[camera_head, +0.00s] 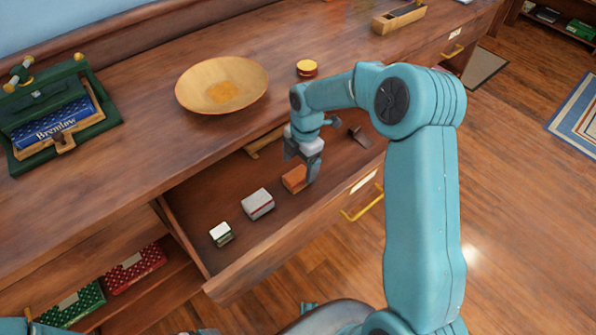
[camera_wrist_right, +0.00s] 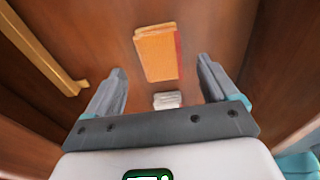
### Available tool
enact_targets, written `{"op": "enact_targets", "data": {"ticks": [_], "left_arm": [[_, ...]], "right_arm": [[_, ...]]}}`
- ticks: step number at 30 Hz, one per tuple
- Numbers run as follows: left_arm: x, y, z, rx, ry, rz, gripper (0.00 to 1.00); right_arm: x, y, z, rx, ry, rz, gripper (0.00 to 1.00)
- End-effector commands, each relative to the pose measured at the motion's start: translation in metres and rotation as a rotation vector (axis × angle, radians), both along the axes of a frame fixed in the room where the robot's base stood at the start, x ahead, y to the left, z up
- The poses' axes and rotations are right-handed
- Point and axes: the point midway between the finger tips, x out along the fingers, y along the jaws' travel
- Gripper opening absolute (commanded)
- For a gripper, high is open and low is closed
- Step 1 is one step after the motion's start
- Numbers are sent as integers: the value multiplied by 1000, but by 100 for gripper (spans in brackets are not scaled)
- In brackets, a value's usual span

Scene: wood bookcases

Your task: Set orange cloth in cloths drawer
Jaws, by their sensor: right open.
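The folded orange cloth (camera_head: 294,178) lies on the floor of the open drawer (camera_head: 240,262), which has a label and a yellow handle (camera_head: 362,205). My right gripper (camera_head: 303,165) points down into the drawer, over and partly in front of the cloth. In the right wrist view the cloth (camera_wrist_right: 156,52) shows with a red edge, ahead of the two spread fingers (camera_wrist_right: 162,72) and not between them. The right gripper is open and appears empty.
A grey folded item (camera_head: 258,204) and a small white-topped one (camera_head: 221,234) share the drawer, with a dark item (camera_head: 359,136) at its far end. On the counter stand a wooden bowl (camera_head: 221,84), a yellow-lidded jar (camera_head: 307,68) and a green book holder (camera_head: 60,110).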

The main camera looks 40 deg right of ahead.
Motion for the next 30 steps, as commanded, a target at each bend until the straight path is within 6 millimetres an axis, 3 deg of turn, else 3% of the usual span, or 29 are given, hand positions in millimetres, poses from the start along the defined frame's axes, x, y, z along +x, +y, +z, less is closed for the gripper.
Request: {"op": "enact_targets", "data": {"ticks": [3, 10, 30], "left_arm": [[0, 0, 6, 0, 0, 0, 90], [0, 0, 10, 0, 0, 0, 90], [0, 0, 11, 0, 0, 0, 90]], "right_arm": [[1, -4, 31, -1, -4, -1, 87], [1, -8, 68, 0, -1, 0, 87], [0, -9, 76, 1, 1, 0, 87]]}}
